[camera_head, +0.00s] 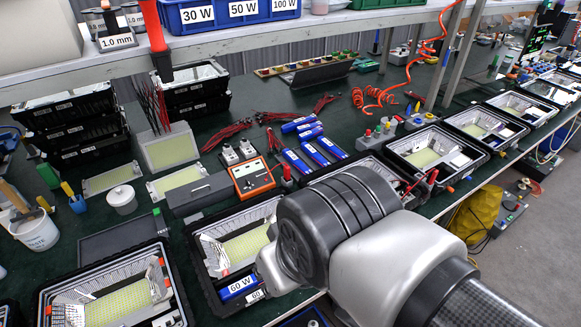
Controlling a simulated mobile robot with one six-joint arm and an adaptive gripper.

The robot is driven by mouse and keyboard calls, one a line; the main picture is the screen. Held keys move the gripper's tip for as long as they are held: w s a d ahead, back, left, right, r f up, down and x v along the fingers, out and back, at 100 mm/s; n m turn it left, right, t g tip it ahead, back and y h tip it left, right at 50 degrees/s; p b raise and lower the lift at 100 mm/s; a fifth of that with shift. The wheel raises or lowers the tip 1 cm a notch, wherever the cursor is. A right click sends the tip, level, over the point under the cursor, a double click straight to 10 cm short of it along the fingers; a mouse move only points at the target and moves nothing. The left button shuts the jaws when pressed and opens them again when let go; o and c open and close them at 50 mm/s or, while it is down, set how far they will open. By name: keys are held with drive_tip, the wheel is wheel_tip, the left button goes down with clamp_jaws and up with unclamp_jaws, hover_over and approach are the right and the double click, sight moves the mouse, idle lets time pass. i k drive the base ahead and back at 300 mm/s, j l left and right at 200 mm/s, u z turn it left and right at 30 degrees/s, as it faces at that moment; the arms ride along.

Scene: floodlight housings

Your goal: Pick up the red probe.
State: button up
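A small red, upright piece, possibly the red probe (287,172), stands just right of the orange meter (252,177) on the dark green bench. It is too small to be sure of its shape. Another thin red piece (433,176) shows at the edge of a housing to the right, and I cannot tell whether it is a probe. My grey arm fills the lower right and covers part of the bench and a housing. My gripper is not visible, so I cannot see its fingers or anything in them.
Open floodlight housings (118,262) line the bench front. Red and black leads (228,132) lie further back. A shelf (240,40) with a blue bin (228,28) overhangs the bench. Stacked black housings (75,140) stand left.

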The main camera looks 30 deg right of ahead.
sight(286, 169)
drive_tip(key=l+z, duration=0.25)
drive_tip(key=l, duration=0.45)
drive_tip(key=i+l+z, duration=0.15)
drive_tip(key=l+z, duration=0.15)
drive_tip(key=l, duration=0.4)
